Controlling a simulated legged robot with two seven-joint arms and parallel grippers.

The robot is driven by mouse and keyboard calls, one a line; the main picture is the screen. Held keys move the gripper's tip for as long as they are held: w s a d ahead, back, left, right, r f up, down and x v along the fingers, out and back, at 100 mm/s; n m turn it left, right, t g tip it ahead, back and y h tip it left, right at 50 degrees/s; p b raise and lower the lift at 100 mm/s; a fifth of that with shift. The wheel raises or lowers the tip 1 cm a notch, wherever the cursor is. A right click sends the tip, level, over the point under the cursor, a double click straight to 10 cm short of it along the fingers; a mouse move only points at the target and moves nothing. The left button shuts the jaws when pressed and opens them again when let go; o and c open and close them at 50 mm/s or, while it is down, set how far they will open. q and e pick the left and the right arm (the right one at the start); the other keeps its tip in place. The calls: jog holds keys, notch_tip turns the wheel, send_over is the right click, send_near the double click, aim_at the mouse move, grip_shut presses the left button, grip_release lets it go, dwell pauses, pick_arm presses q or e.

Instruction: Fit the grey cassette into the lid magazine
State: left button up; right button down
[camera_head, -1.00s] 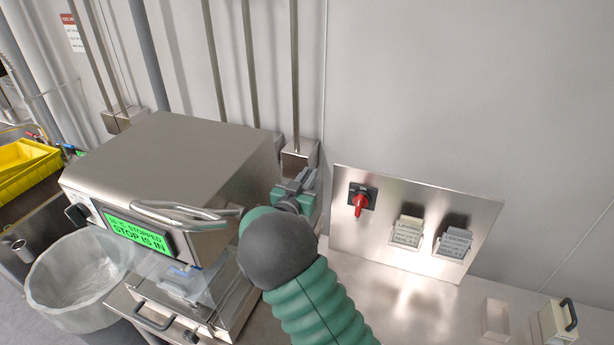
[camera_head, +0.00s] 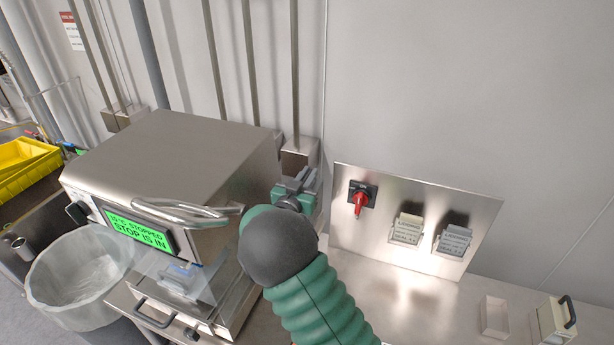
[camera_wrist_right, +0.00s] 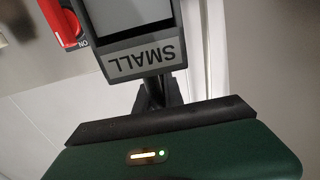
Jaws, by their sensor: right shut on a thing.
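My right gripper (camera_head: 297,190) is beside the right end of the steel machine, in front of a steel box at the foot of a rod. It is shut on a grey piece, taken as the grey cassette; in the right wrist view this cassette (camera_wrist_right: 143,62) has a dark frame, a pale panel and a label reading "SMALL", upside down. In the head view my arm and gripper hide most of it. I cannot tell whether it touches the steel box (camera_head: 299,153). Which part is the lid magazine is not clear. My left gripper is not in view.
The steel machine (camera_head: 175,150) has a green display reading "STOP IS IN" and a curved handle. A red switch (camera_head: 360,203) and two labelled grey blocks (camera_head: 407,230) sit on a wall plate. A lined bin (camera_head: 75,275) is at left. Small boxes (camera_head: 495,317) stand at lower right.

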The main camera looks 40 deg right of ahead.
jog(key=shift+a+r, duration=0.15)
jog(key=shift+a, duration=0.1)
notch_tip(320, 180, down, 6)
jog(key=b, duration=0.4)
jog(key=c, duration=1.4)
grip_release()
jog(key=shift+o, duration=0.2)
jog(key=b+v, duration=0.2)
jog(key=v, duration=1.5)
jog(key=shift+w, duration=0.1)
